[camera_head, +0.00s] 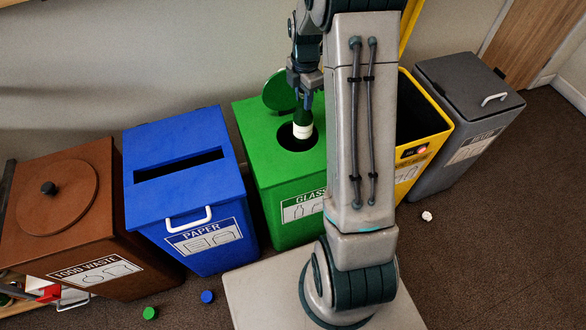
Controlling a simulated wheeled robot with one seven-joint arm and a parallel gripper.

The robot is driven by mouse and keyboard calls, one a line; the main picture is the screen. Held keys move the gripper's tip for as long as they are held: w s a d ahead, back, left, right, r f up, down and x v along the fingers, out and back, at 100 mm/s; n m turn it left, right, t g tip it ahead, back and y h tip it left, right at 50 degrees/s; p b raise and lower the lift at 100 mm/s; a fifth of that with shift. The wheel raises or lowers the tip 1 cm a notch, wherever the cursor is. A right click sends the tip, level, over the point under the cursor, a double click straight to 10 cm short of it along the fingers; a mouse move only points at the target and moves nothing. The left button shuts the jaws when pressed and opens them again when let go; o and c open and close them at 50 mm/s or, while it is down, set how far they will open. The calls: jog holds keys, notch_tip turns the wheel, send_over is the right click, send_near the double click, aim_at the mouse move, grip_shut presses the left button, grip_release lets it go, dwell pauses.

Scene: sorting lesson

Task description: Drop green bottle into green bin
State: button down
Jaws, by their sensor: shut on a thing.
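The green bin (255,170) with a GLASS label stands in the middle of the row. Its round lid (279,92) is tilted up behind a dark round hole (292,142). My gripper (303,98) is above the hole, shut on the green bottle (303,128). The bottle is upright, with a dark green neck and a white label. Its lower end appears at or just inside the hole; the exact depth is hard to tell. My arm hides the right part of the green bin.
A brown food waste bin (110,215) and a blue paper bin (190,145) stand left. A yellow bin (425,125) and a grey lidded bin (460,85) stand right. Green (150,313) and blue (207,296) caps and crumpled paper (427,216) lie on the floor.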

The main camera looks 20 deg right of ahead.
notch_tip(320, 180, down, 4)
jog(key=shift+f+b, duration=0.15)
jog(key=shift+b, duration=1.05)
jog(key=c, duration=1)
grip_release()
jog(key=shift+c, duration=0.2)
notch_tip(320, 180, up, 14)
jog(key=shift+f+p, duration=0.1)
jog(key=shift+p, duration=0.45)
